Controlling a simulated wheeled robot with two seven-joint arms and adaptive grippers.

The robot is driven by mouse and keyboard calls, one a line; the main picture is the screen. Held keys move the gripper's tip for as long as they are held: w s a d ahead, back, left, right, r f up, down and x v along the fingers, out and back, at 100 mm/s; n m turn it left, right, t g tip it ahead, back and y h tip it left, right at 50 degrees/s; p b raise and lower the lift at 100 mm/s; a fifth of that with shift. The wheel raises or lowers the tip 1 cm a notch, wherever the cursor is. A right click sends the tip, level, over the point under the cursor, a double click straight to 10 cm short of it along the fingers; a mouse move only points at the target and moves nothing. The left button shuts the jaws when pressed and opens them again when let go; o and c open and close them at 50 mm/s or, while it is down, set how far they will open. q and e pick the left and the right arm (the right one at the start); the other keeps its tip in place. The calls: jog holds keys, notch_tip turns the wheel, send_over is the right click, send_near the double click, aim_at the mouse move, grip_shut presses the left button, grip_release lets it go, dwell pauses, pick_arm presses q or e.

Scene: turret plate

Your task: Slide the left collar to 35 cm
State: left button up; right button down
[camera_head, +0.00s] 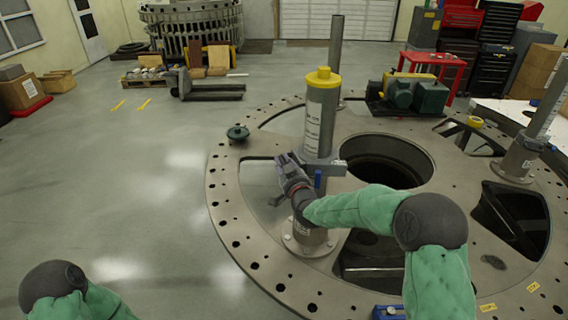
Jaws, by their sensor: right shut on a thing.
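The left collar (338,168) is a grey clamp with a blue part, around the left post (315,128). This post is grey, stands upright, and has a yellow cap and a white scale strip; the scale figures are too small to read. My right gripper (293,164) is at the left side of the collar and shut on it; the fingertips are partly hidden. My right arm's green sleeve covers part of the lower post. My left gripper is out of view; only part of my left arm shows at the bottom left.
The posts stand on a large round turret plate (226,205) with openings and bolt holes. A second post (550,100) with a grey base stands at the right. A bare post (335,55) and a green motor (431,97) are behind.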

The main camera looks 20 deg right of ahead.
notch_tip(320, 180, down, 8)
jog(key=b, duration=0.6)
jog(key=shift+b, duration=0.4)
jog(key=shift+w+r, duration=0.1)
jog(key=shift+r, duration=0.05)
jog(key=c, duration=1.2)
grip_release()
jog(key=s, duration=1.1)
jog(key=shift+s+d+f, duration=0.2)
jog(key=shift+s, duration=0.1)
